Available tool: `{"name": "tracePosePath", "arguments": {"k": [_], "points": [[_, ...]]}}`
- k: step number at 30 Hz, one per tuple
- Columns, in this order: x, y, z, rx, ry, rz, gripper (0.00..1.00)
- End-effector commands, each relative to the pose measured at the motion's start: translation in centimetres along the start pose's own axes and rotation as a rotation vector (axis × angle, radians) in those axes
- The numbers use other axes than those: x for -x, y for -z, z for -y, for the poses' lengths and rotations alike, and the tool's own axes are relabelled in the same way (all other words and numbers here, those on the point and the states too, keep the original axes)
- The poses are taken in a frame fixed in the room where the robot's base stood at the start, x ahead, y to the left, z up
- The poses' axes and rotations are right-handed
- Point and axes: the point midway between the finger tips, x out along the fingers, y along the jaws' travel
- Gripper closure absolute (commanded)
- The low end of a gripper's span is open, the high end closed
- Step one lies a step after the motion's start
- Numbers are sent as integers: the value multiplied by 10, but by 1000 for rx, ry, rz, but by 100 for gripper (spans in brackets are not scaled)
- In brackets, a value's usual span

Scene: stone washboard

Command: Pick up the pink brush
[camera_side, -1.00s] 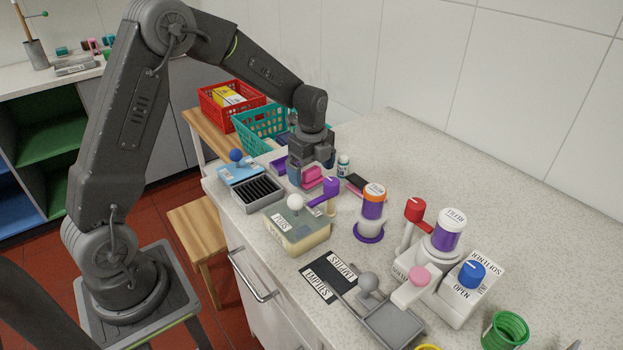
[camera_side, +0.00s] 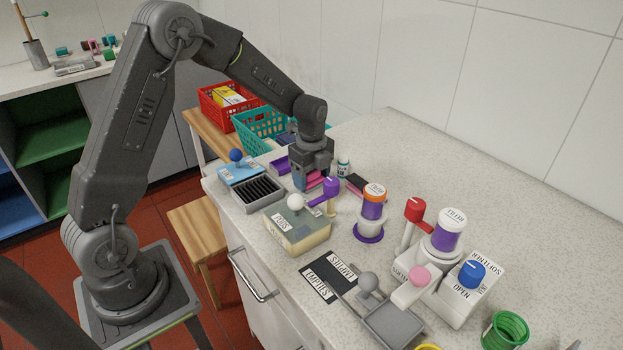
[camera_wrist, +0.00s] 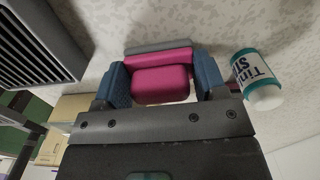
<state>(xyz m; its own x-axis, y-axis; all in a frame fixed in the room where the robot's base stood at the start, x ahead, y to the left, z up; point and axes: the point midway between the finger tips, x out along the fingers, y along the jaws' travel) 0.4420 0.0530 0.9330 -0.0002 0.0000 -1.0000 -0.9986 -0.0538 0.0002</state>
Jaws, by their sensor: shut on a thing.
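The pink brush (camera_wrist: 160,84) sits between the two blue-grey fingers of my gripper (camera_wrist: 163,82) in the wrist view. A grey strip shows along its far edge. My gripper is shut on the brush, low over the counter. In the side view my gripper (camera_side: 313,180) is behind the purple-topped lever, and only a little pink of the brush (camera_side: 314,176) shows there. I cannot tell whether the brush touches the counter.
A slotted grey tray (camera_side: 258,193) and a cream box (camera_side: 297,232) stand nearby. A purple-and-orange dispenser (camera_side: 372,208) is to the right. The counter's back right is clear.

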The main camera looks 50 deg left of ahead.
Motion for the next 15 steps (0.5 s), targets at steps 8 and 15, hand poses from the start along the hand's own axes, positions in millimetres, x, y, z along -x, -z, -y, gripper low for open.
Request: {"name": "tracePosePath", "arguments": {"k": [8,15], "points": [[2,0,0,0,1,0,58],[22,0,1,0,5,1,58]]}}
